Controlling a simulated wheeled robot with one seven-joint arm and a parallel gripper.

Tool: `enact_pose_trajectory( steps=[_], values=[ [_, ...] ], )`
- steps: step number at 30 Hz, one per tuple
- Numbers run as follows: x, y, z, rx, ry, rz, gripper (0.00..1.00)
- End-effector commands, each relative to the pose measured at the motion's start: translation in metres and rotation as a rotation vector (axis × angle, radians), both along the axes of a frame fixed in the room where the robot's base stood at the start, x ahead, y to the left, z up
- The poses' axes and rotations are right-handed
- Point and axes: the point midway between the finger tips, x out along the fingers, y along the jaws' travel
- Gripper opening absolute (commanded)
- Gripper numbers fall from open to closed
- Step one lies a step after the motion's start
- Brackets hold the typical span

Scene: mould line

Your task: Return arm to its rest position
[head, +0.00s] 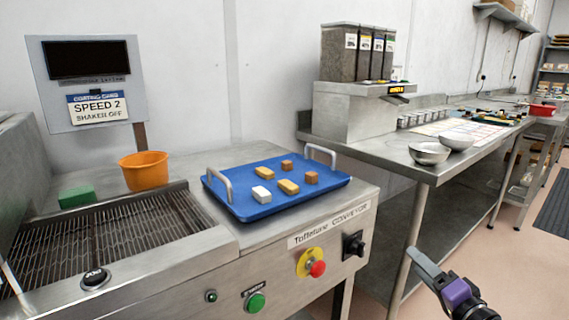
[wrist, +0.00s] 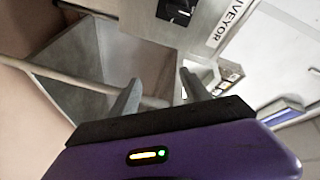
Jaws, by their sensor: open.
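My gripper (head: 428,268) shows at the lower right of the head view, in front of the steel bench and to the right of the conveyor machine (head: 290,262). In the wrist view the two fingers of my gripper (wrist: 158,85) stand apart with nothing between them. The gripper touches nothing that I can see. Most of my arm is out of view.
A blue tray (head: 240,206) with several small blocks sits on the conveyor top, beside an orange bucket (head: 145,172) and a green block (head: 76,197). The steel bench (head: 395,160) bears metal bowls (head: 429,154). Free floor (head: 505,255) lies at the right.

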Motion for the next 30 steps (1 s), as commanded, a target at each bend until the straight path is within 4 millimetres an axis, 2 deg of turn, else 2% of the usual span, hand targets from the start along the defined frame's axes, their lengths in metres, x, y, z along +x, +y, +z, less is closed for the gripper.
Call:
enact_pose_trajectory(
  steps=[1,5,8,12,15,21,30],
  values=[
    [-0.011,-0.002,-0.011,-0.041,-0.001,-0.041,0.55],
    [-0.041,-0.01,-0.033,-0.159,-0.011,-0.147,0.55],
    [-0.073,-0.01,-0.052,-0.263,-0.015,-0.218,0.55],
    [-0.127,-0.005,-0.071,-0.419,-0.024,-0.295,0.55],
    [-0.167,0.004,-0.078,-0.524,-0.033,-0.328,0.55],
    [-0.245,0.027,-0.081,-0.716,-0.053,-0.349,0.55],
    [-0.354,0.07,-0.067,-0.94,-0.072,-0.286,0.55]
  ],
)
